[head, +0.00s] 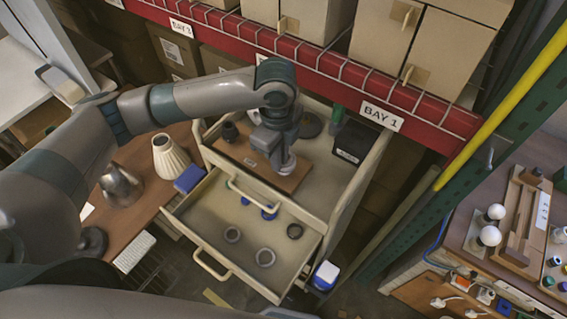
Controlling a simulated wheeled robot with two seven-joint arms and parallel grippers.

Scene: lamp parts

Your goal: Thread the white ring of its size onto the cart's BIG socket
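The cart (345,190) has a wooden board (222,148) on its top, with a small label whose text I cannot read. A black socket (230,132) stands at the board's left end. My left gripper (286,167) points down over the board's right part. A pale rounded shape is at its tip; I cannot tell whether it is a ring or the fingers. Any socket beneath it is hidden. My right gripper is out of view.
A black box (354,143) stands on the cart's right side. A cream lampshade (170,157) and a metal shade (120,185) stand on the left table. A red shelf beam (330,72) runs behind the cart.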

